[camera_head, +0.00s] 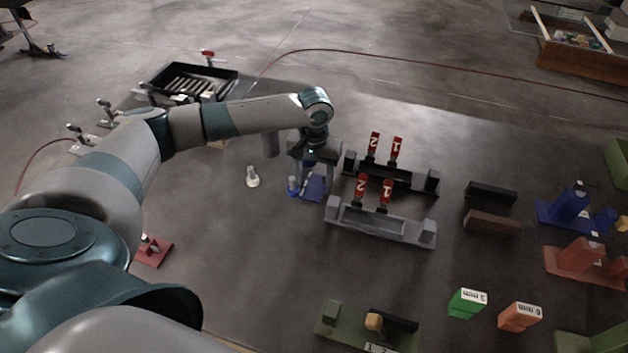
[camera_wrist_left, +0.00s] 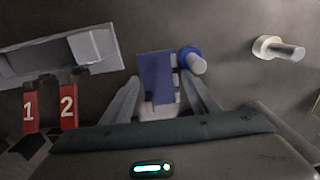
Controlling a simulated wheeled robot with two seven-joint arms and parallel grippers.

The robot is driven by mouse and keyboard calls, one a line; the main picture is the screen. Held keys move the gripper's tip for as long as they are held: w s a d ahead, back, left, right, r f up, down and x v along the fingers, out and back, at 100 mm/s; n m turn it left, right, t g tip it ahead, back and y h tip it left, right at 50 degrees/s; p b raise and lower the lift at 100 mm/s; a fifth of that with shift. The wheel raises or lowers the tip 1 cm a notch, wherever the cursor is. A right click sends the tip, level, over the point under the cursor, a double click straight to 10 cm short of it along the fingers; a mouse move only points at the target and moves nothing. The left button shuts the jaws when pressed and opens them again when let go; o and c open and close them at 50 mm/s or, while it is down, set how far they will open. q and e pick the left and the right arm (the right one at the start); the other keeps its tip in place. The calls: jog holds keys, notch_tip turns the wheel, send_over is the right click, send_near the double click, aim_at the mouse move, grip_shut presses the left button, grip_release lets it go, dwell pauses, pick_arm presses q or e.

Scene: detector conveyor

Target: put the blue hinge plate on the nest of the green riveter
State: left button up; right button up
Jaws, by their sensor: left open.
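The blue hinge plate (camera_head: 315,187) lies flat below my left gripper (camera_head: 317,180). In the left wrist view the plate (camera_wrist_left: 154,76) is between the two spread fingers (camera_wrist_left: 161,84), with a gap on each side. The left gripper is open and holds nothing. A green fixture (camera_head: 328,328) with a black bar and a tan knob stands at the bottom middle. Another green fixture (camera_head: 590,342) is cut off at the bottom right. I cannot tell for sure which is the riveter, and no nest is clear. My right gripper is not in view.
A blue collar with a pale pin (camera_head: 293,187) is close beside the plate. A white pin (camera_head: 252,177) stands to the left. A grey fixture (camera_head: 380,224) and a black one with red numbered tags are close on the right. Blue (camera_head: 572,205) and red (camera_head: 578,260) fixtures are farther right.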

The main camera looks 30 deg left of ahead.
aim_at(314, 188)
pick_arm(q)
notch_tip(314, 188, up, 12)
jog(key=b, duration=0.2)
jog(key=shift+b, duration=0.4)
